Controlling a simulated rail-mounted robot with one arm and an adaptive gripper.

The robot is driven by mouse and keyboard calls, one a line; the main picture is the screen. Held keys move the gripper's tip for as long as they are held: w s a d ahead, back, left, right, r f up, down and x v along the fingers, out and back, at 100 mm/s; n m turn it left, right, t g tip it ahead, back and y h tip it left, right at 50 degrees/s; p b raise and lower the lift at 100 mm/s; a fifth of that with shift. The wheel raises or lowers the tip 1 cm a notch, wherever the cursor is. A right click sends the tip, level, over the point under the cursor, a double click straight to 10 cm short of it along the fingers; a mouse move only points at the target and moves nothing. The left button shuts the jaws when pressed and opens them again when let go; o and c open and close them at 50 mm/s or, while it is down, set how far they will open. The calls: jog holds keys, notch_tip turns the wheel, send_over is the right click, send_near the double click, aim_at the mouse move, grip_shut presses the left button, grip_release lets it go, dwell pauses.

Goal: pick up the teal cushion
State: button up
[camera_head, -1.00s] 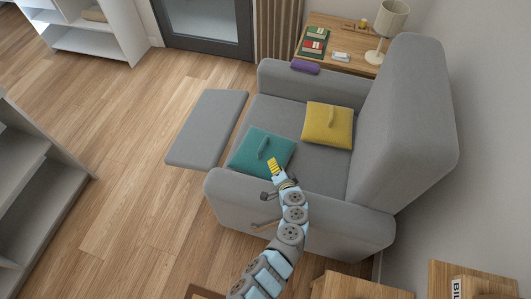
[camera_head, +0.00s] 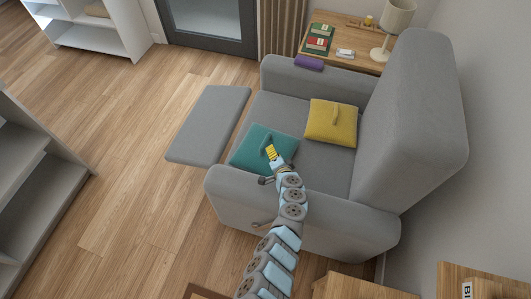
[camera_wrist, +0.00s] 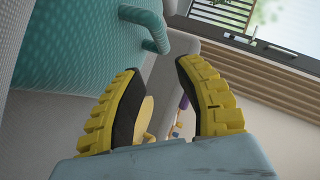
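The teal cushion (camera_head: 247,155) lies on the seat of the grey armchair, at its near left part. Its raised teal handle (camera_wrist: 155,34) shows at the top of the wrist view, with the cushion's face (camera_wrist: 85,45) to the left. My gripper (camera_head: 268,149) is over the cushion, close to the handle. In the wrist view my gripper (camera_wrist: 158,70) is open, its two yellow-and-black fingers apart, with the handle just beyond the fingertips and not between them. The gripper partly hides the cushion and handle in the head view.
A yellow cushion (camera_head: 331,122) lies farther back on the armchair (camera_head: 320,178). A purple roll (camera_head: 309,62) rests on the far armrest. A side table behind holds a lamp (camera_head: 393,25) and small items. The near armrest lies under my arm.

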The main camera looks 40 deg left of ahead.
aim_at(268, 139)
jog(key=shift+b+x, duration=2.65)
jog(key=shift+x, duration=0.55)
jog(key=shift+w+a+f+b, duration=0.2)
jog(key=shift+w+a+b, duration=0.25)
jog(key=shift+b, duration=0.15)
jog(key=shift+b+x, duration=0.95)
jog(key=shift+b, duration=0.1)
jog(key=shift+w+a+f+b, duration=0.1)
jog(key=shift+w+a+b, duration=0.15)
jog(key=shift+a+b, duration=0.2)
grip_shut()
